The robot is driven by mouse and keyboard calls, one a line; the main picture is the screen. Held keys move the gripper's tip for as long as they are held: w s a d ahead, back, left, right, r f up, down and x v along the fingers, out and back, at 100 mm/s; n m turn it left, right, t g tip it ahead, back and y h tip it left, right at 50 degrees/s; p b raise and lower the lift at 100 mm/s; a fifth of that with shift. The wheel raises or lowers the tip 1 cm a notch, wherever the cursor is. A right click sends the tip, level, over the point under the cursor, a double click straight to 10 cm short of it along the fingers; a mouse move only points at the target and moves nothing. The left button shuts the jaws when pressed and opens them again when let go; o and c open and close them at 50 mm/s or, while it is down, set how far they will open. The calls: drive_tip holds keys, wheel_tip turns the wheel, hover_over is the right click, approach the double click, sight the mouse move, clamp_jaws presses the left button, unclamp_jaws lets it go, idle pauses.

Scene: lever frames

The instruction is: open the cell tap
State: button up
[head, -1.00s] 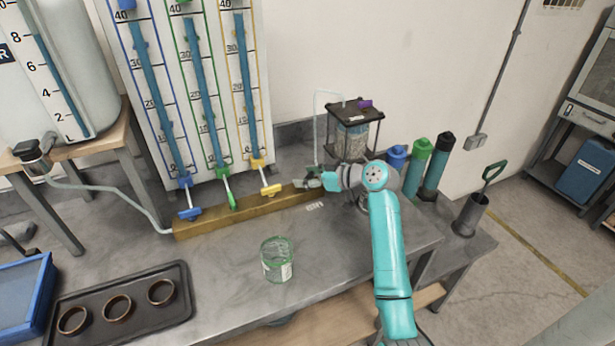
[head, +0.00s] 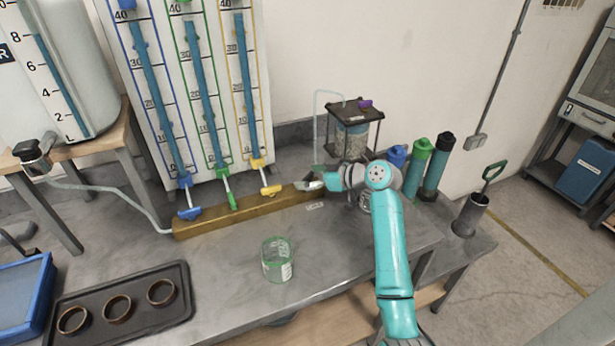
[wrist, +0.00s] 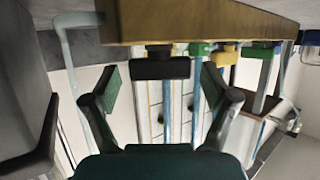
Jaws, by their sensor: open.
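A black tap handle (wrist: 160,68) hangs under the brass manifold (wrist: 200,20) in the wrist view, which shows the scene upside down. My gripper (wrist: 162,88) is open, with one green-padded finger on each side of the black handle. Gaps show between the handle and both pads; no grip is visible. In the head view my gripper (head: 315,183) is at the right end of the brass manifold (head: 245,212) and hides the black handle there. The clear cell (head: 352,135) in a dark frame stands behind my wrist.
Blue (head: 189,213), green (head: 232,200) and yellow (head: 271,189) taps sit along the manifold to the left. A glass beaker (head: 277,260) stands on the bench in front. Capped cylinders (head: 436,165) stand to the right. A thin tube (head: 316,120) rises by the cell.

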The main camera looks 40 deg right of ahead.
drive_tip(key=v, duration=1.1)
drive_tip(key=shift+s, duration=0.25)
drive_tip(key=shift+d, duration=0.1)
